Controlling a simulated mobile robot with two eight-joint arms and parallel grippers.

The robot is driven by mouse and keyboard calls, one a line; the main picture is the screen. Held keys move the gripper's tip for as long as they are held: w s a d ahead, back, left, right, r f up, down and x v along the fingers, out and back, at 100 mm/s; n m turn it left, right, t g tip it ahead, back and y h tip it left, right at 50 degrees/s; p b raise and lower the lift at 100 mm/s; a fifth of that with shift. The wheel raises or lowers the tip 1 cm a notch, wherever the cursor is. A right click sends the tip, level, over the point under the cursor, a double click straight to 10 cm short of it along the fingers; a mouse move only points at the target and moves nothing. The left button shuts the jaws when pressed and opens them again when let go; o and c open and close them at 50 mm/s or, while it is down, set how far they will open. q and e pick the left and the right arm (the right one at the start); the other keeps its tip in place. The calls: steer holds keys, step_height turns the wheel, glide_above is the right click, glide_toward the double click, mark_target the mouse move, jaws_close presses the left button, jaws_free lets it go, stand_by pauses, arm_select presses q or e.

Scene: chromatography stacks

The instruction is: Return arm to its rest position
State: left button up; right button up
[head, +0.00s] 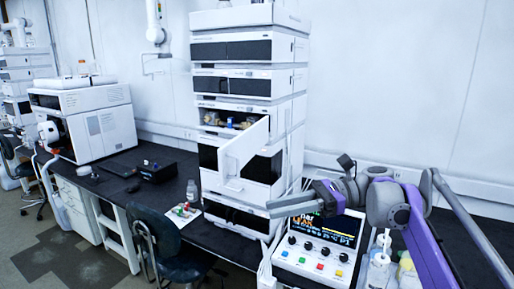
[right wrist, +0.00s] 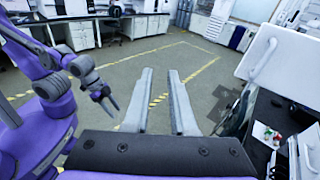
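My right arm, purple with grey joints, reaches in from the right in the head view. Its gripper (head: 292,204) points left, in front of the stack and above the control box. In the right wrist view the right gripper (right wrist: 160,75) has two pale fingers apart with nothing between them, and the floor shows through the gap. My left arm, also purple and grey, shows at the left of the right wrist view. Its gripper (right wrist: 112,108) is small there, and I cannot tell its opening. The left arm is not in the head view.
A tall white chromatography stack (head: 245,18) stands on the dark bench. One module's white door (head: 243,146) hangs open toward the front. A control box (head: 318,246) with a lit screen sits below my right gripper. A chair (head: 172,250) stands before the bench. Floor beyond is open.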

steer(key=s+a+f+n+t+h, duration=0.1)
steer(key=s+f+n+t+h, duration=0.2)
steer(key=f, duration=0.7)
steer(key=s+d+f+n+t+h, duration=0.2)
steer(key=s+d+f+n+h, duration=0.2)
steer(key=f, duration=0.5)
steer(key=s+d+f+n+t+h, duration=0.2)
steer(key=s+d+f+n+h, duration=0.2)
steer(key=s+f, duration=0.3)
steer(key=s+d+f+n+t+h, duration=0.2)
steer(key=s+d+f+n+h, duration=0.2)
steer(key=f, duration=0.6)
steer(key=shift+s+d+f+h, duration=0.4)
steer(key=shift+s+d+h, duration=0.3)
steer(key=shift+s, duration=0.25)
